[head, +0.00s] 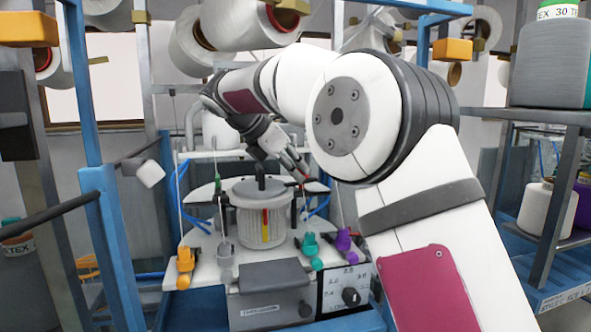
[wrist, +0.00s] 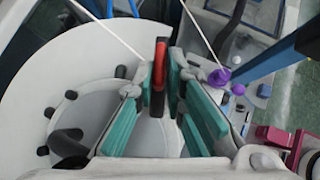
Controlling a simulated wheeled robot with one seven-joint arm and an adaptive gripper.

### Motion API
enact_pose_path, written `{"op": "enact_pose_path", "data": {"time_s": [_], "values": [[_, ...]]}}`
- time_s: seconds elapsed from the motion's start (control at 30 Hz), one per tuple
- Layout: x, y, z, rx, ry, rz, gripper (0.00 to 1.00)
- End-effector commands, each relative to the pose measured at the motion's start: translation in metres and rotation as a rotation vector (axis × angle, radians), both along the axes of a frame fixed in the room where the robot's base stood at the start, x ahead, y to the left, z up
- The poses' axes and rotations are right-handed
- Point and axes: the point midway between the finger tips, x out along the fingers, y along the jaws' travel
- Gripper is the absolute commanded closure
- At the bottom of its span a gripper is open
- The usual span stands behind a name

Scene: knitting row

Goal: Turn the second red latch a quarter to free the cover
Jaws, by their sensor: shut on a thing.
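The red latch (wrist: 160,55) stands upright between the fingers of my gripper (wrist: 164,85) in the wrist view. The teal finger pads are closed against its two sides, and its lower part is hidden between them. In the head view my gripper (head: 300,174) reaches down at the right rim of the round cover (head: 238,188). A small bit of red shows at its tips there. The cover is pale grey, with a dark upright handle (head: 261,178) in the middle. The other red latch cannot be made out.
A ribbed grey cylinder (head: 250,226) is below the cover. Orange (head: 185,260), teal (head: 309,246) and purple (head: 344,240) yarn guides stand around it. A grey box (head: 272,275) and a dial panel (head: 345,289) are at the front. Blue posts (head: 112,240) rise at the left.

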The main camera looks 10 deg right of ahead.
Motion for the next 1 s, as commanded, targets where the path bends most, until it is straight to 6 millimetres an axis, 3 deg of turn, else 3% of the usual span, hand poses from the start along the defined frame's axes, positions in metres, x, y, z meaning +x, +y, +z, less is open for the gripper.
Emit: {"op": "enact_pose_path", "data": {"time_s": [0.47, 1.0], "values": [[-0.006, -0.002, 0.003, 0.001, -0.004, 0.190, 1.00], [-0.012, -0.011, 0.003, 0.001, -0.003, 0.678, 1.00]]}}
